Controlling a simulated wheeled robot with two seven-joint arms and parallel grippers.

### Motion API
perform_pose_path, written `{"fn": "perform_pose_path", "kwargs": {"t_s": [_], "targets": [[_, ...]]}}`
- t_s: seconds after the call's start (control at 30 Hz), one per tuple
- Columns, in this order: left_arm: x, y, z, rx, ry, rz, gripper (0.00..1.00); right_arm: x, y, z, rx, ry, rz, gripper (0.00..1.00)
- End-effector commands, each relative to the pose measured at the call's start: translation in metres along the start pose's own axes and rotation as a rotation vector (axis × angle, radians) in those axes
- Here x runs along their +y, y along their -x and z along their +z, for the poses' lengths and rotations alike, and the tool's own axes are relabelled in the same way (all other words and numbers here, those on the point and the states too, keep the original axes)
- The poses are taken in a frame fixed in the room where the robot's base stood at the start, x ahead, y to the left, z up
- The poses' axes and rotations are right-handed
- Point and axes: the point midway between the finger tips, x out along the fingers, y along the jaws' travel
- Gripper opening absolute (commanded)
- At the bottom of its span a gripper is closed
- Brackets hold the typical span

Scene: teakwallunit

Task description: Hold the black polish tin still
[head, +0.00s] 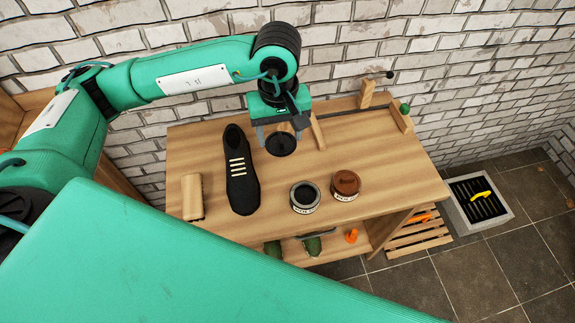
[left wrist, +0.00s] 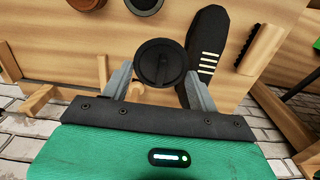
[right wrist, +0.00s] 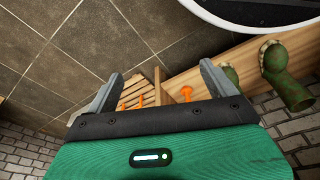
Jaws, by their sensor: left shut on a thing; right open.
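The black polish tin (head: 304,197) stands upright and open on the wooden bench, its dark inside showing. It shows in part at the top edge of the left wrist view (left wrist: 145,5). My left gripper (head: 281,141) is behind the tin, apart from it, near the back of the bench. It is shut on a round black lid (left wrist: 160,62) with a raised bar across its top. My right gripper (right wrist: 158,82) is open and empty in the right wrist view, and is not visible in the head view.
A brown-lidded tin (head: 346,184) stands just right of the black one. A black shoe (head: 240,175) and a wooden brush (head: 193,197) lie to the left. Green boots (right wrist: 287,85) and orange items (right wrist: 140,98) show below. The bench's right front is clear.

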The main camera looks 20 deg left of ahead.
Motion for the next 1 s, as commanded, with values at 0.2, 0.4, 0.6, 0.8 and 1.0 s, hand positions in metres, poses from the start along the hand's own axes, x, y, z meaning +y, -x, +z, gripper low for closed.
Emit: {"fn": "perform_pose_path", "kwargs": {"t_s": [0.2, 0.4, 0.6, 0.8, 1.0], "targets": [[-0.001, -0.060, 0.001, -0.004, 0.001, -0.004, 0.33, 0.001, -0.006, 0.003, 0.000, 0.001, 0.002, 0.88], [0.000, -0.098, 0.001, -0.002, 0.001, -0.001, 0.33, 0.002, -0.010, 0.006, 0.000, 0.002, 0.004, 0.88], [0.000, -0.112, 0.000, -0.001, 0.003, 0.000, 0.33, 0.002, -0.013, 0.008, 0.000, 0.002, 0.004, 0.88], [0.000, -0.140, 0.000, -0.001, 0.003, -0.001, 0.33, 0.002, -0.014, 0.009, 0.001, 0.003, 0.005, 0.88], [0.000, -0.151, 0.000, 0.001, 0.002, 0.002, 0.33, 0.003, -0.018, 0.013, -0.005, 0.003, 0.006, 0.88]]}}
